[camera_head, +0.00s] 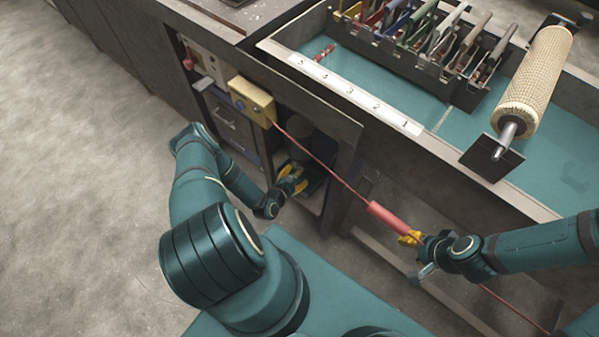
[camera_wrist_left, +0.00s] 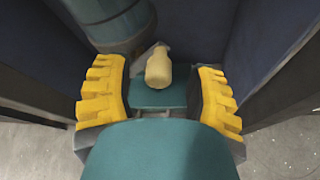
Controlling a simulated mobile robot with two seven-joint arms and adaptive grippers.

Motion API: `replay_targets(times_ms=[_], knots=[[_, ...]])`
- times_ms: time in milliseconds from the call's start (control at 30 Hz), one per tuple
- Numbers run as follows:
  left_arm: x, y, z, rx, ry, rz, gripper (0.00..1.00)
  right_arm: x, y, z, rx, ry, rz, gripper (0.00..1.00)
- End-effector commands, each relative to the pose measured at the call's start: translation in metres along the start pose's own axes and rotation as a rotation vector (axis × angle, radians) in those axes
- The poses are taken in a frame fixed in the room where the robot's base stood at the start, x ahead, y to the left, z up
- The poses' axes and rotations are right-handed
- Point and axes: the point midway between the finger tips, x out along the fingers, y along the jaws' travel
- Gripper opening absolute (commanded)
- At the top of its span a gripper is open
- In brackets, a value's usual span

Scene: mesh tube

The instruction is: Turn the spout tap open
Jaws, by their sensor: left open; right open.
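My left gripper (camera_head: 291,182) reaches into the lower cabinet compartment, beside a dark round container (camera_head: 301,138). In the left wrist view its yellow fingers (camera_wrist_left: 160,72) are spread wide. A cream bottle-shaped knob (camera_wrist_left: 158,69), which looks like the tap's handle, lies in line between the fingers, with room on both sides; I cannot tell its depth. The blue-grey container (camera_wrist_left: 108,25) stands behind it at upper left. The spout itself cannot be made out. My right gripper (camera_head: 408,239) is open at the lower end of a red sleeve (camera_head: 388,218) on a red line.
A yellow box (camera_head: 251,102) on the cabinet front has the red line running from it towards my right gripper. Cabinet walls close in on both sides of my left gripper. A teal-floored trough (camera_head: 440,120) with a clip rack (camera_head: 425,55) and mesh roller (camera_head: 537,75) stands at right.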

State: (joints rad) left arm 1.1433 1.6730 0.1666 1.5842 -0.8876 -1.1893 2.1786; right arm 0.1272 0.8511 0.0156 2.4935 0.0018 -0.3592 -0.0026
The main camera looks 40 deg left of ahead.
Motion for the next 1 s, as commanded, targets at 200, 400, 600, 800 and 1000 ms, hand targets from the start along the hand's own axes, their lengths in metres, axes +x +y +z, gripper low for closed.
replay_targets(times_ms=[200,400,600,800,1000], knots=[[-0.047,0.001,-0.001,-0.001,0.002,0.0,0.56,0.0,0.0,0.0,0.0,0.0,0.0,0.47],[-0.077,0.001,0.0,0.0,0.0,0.001,0.56,0.0,0.0,0.0,0.0,0.0,0.0,0.47],[-0.088,0.0,0.001,0.0,-0.002,0.0,0.56,0.0,0.0,0.0,0.0,0.0,0.0,0.47],[-0.088,0.0,0.001,0.001,-0.002,0.001,0.56,0.0,0.0,0.0,0.0,0.0,0.0,0.47],[-0.085,0.005,-0.001,-0.001,0.023,0.009,0.09,-0.001,0.0,0.0,0.0,0.0,0.0,0.47]])
